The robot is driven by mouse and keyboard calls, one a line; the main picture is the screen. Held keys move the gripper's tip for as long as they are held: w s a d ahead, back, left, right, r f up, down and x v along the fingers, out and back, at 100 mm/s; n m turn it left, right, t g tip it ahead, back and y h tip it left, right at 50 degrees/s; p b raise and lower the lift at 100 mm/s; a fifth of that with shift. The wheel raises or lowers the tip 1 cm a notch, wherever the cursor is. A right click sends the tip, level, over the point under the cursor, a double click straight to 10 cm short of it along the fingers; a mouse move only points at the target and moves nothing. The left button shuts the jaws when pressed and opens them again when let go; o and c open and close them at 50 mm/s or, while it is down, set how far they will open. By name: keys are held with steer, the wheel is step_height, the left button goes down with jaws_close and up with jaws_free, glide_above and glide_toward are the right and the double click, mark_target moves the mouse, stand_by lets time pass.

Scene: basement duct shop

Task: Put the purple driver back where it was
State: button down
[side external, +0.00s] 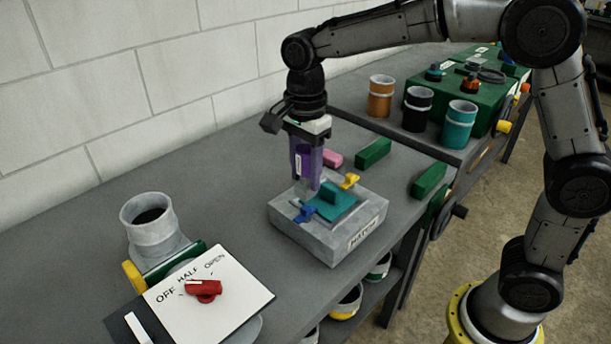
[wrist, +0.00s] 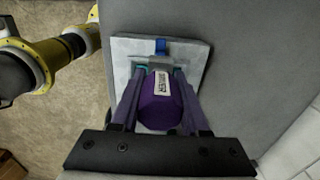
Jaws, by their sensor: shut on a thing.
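My gripper (side external: 308,180) is shut on the purple driver (side external: 306,162), which has a white label. In the side view it hangs roughly upright over the back left part of a grey block (side external: 356,233) with a label on its front. The block carries a teal piece (side external: 336,203), a blue tab (side external: 304,213) and a yellow tab (side external: 349,181). In the wrist view the purple driver (wrist: 160,108) lies between the two fingers (wrist: 160,78), with the block (wrist: 125,52) beyond. The driver's lower end is hidden, so I cannot tell whether it touches the block.
A pink piece (side external: 332,158) and green blocks (side external: 373,153) lie behind the grey block. Orange (side external: 381,105), black (side external: 416,116) and teal (side external: 459,130) cups stand at right. A dial panel (side external: 235,301) and grey pipe (side external: 155,236) stand at left; bench between is clear.

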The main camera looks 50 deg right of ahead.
steer(key=shift+r, duration=0.25)
